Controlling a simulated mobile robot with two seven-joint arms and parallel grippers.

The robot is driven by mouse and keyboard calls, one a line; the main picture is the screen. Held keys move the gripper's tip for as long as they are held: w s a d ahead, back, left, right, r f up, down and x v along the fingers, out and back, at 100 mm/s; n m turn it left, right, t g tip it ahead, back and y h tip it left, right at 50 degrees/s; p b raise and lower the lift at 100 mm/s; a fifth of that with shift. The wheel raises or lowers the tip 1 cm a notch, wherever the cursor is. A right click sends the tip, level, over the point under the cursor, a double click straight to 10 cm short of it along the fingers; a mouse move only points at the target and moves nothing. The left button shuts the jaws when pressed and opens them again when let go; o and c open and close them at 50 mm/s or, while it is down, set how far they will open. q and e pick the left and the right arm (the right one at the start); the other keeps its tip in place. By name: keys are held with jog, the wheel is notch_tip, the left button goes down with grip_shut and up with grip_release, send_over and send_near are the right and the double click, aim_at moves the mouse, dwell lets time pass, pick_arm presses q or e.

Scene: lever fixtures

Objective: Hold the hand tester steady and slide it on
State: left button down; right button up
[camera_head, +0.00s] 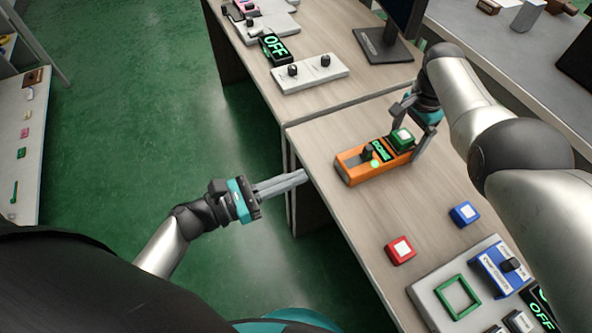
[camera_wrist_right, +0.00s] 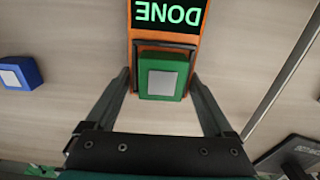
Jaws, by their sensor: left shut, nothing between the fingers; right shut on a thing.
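The hand tester (camera_head: 352,173) is an orange box lying on the wooden table. It has a dark knob (camera_head: 367,152), a small lit green dot beside it and a display with green letters. In the right wrist view the display (camera_wrist_right: 168,14) reads DONE, upside down. A green block (camera_head: 402,138) with a pale top sits at the tester's far end. My right gripper (camera_wrist_right: 162,78) is shut on that end of the hand tester, one finger on each side. My left gripper (camera_head: 303,177) is shut and empty, left of the tester near the table's edge.
A red block (camera_head: 400,250) and a blue block (camera_head: 464,214) stand on the table in front. A grey panel (camera_head: 430,298) with a green frame and a blue box is at the lower right. Another panel with knobs (camera_head: 310,73) and a monitor stand (camera_head: 385,45) are behind.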

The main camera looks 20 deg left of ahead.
jog(key=o, duration=1.3)
jog(key=shift+r, duration=0.1)
